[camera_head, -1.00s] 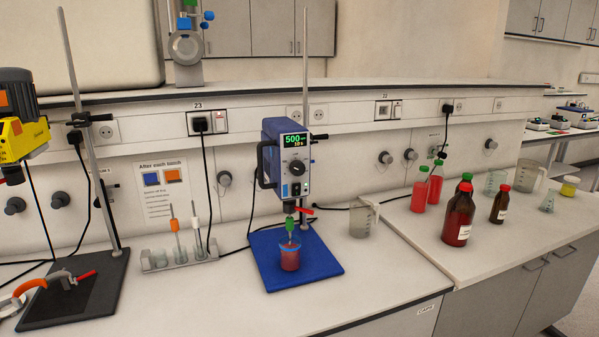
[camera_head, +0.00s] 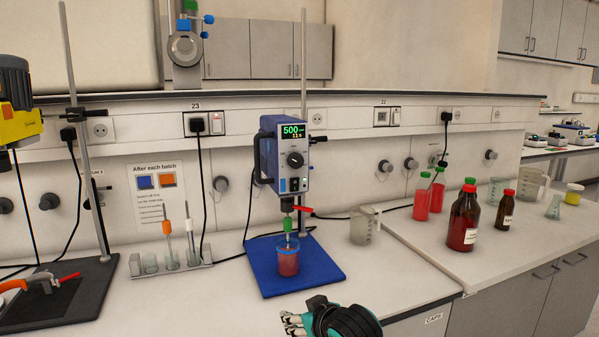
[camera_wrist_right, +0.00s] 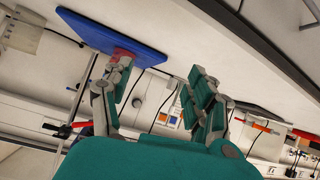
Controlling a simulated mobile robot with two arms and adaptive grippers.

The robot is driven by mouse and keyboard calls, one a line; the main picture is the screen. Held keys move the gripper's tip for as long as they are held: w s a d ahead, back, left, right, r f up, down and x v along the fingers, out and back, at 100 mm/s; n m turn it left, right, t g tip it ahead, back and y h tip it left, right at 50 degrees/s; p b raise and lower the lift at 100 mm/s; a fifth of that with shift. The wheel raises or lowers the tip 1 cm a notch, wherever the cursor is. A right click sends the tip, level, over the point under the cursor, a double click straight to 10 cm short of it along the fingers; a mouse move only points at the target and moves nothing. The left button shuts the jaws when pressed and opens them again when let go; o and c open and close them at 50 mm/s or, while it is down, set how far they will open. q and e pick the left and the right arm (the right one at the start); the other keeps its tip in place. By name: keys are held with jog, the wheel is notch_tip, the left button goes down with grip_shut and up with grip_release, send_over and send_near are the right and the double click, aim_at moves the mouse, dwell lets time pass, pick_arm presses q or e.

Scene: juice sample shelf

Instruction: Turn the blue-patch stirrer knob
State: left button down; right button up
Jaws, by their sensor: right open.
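The blue overhead stirrer (camera_head: 267,150) stands on a blue base plate (camera_head: 320,266), its lit display reading 500. Its round dark knob (camera_head: 295,160) is on the front face below the display. A small blue patch (camera_head: 295,185) shows low on the front. Below it, a shaft with a green chuck (camera_head: 288,224) reaches into a beaker of red liquid (camera_head: 288,264). My right gripper (camera_head: 292,321) is at the bottom edge, in front of and below the stirrer, away from the knob. In the right wrist view its fingers (camera_wrist_right: 160,88) are apart and empty. My left gripper is not seen.
A yellow stirrer (camera_head: 20,125) and its dark base plate (camera_head: 75,300) are at the left. A rack (camera_head: 172,268) with probes and a clear jug (camera_head: 364,226) flank the blue plate. Several bottles, including a brown one (camera_head: 462,222), stand right.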

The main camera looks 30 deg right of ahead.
jog(key=w+d+r+t, duration=0.2)
jog(key=d+r+t, duration=0.1)
jog(key=r, duration=1.2)
jog(key=m+t+h, duration=0.1)
jog(key=t+h, duration=0.1)
jog(key=t, duration=0.1)
send_near(298, 162)
jog(key=p+x, duration=0.2)
jog(key=x, duration=0.6)
jog(key=shift+w+p, duration=0.35)
jog(key=shift+w, duration=0.05)
jog(key=c, duration=1.1)
jog(key=shift+c, duration=0.2)
